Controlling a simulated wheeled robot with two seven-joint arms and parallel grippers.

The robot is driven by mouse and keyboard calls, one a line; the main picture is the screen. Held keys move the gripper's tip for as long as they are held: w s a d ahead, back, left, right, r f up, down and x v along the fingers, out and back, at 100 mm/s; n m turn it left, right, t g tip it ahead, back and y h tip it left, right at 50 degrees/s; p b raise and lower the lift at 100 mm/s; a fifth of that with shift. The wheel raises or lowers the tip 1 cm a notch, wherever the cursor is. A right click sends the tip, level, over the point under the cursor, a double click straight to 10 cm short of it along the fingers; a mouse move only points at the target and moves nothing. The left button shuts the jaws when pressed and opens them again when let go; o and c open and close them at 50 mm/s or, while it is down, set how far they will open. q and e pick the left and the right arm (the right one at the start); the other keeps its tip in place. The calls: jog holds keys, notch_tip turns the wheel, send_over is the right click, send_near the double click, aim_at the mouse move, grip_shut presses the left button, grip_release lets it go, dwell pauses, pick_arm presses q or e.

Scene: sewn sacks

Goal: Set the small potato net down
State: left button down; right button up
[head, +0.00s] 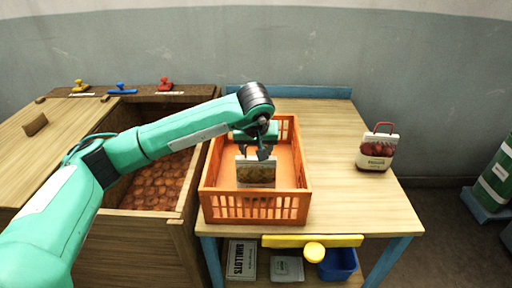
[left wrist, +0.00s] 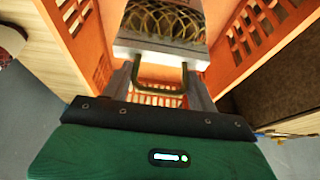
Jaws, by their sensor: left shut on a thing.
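The small potato net (head: 256,174) is a bag of brownish contents with a pale header band. It is upright inside the orange crate (head: 255,208), towards the front wall. My left gripper (head: 261,154) reaches into the crate from above and is shut on the net's handle. In the left wrist view, the net (left wrist: 167,20) hangs out from the fingers by its dark handle loop (left wrist: 163,88). I cannot tell whether its base touches the crate floor. My right gripper is not in view.
The crate stands on a wooden table (head: 335,205). A red-handled net bag (head: 375,154) stands on the table's right, with clear wood between. A wooden bin of brown produce (head: 160,182) is to the left. Boxes (head: 287,268) sit on a shelf below.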

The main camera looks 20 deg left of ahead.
pick_arm(q)
jog(key=shift+c, duration=2.1)
grip_release()
jog(key=shift+f, duration=0.1)
jog(key=shift+r, duration=0.2)
jog(key=v, duration=0.3)
notch_tip(320, 180, up, 7)
jog(key=b, duration=0.1)
send_over(256, 168)
jog(key=s, duration=0.3)
jog(key=shift+s+d+r, duration=0.15)
jog(key=shift+d+r, duration=0.3)
jog(key=shift+r, duration=0.1)
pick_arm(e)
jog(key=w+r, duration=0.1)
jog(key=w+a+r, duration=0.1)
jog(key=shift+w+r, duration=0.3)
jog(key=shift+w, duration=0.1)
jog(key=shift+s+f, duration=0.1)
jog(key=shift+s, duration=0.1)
